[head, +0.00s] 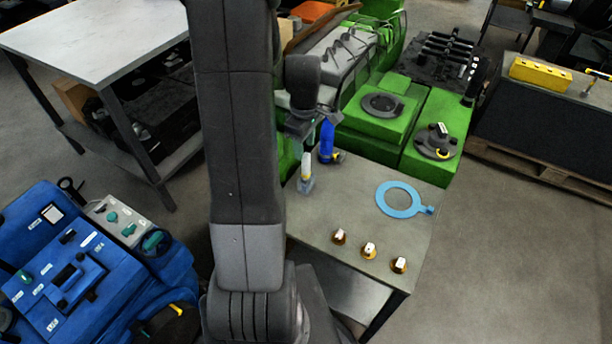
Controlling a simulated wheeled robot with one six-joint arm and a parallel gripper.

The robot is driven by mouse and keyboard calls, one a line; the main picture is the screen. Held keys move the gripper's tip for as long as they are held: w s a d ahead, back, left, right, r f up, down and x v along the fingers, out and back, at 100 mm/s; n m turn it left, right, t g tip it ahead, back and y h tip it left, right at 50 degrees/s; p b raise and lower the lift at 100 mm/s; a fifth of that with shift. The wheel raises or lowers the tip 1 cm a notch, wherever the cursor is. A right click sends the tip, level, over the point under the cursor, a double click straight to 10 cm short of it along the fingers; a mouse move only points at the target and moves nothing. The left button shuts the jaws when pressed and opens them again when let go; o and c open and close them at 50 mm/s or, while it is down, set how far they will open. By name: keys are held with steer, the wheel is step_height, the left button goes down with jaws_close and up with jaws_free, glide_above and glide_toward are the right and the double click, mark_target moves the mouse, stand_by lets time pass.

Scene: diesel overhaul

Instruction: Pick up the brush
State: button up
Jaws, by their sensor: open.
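My gripper (302,138) hangs above the back left of the grey worktable (335,205), pointing down, open, with nothing seen between its fingers. Just below it on the table is a small item with a pale yellow upper part and a grey-blue lower end, which looks like the brush (306,174). The gripper appears above the brush and apart from it. The brush seems to stand upright or tilted; I cannot tell which. A blue upright item (327,141) with a dark and yellow base stands close to the right of the gripper.
A light blue ring (402,199) with a tab lies at the table's right. Several small brass pieces with white tops (369,249) stand near the front edge. Green machinery (378,118) borders the table's back. The table's middle is clear.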

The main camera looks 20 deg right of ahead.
mark_target(306, 154)
steer(key=shift+s+f, duration=0.25)
steer(key=shift+f, duration=0.3)
steer(key=shift+s+d+f+p, duration=0.15)
steer(key=shift+f+p, duration=0.2)
steer(key=shift+f, duration=1.9)
jaws_close()
steer(key=shift+r, duration=0.15)
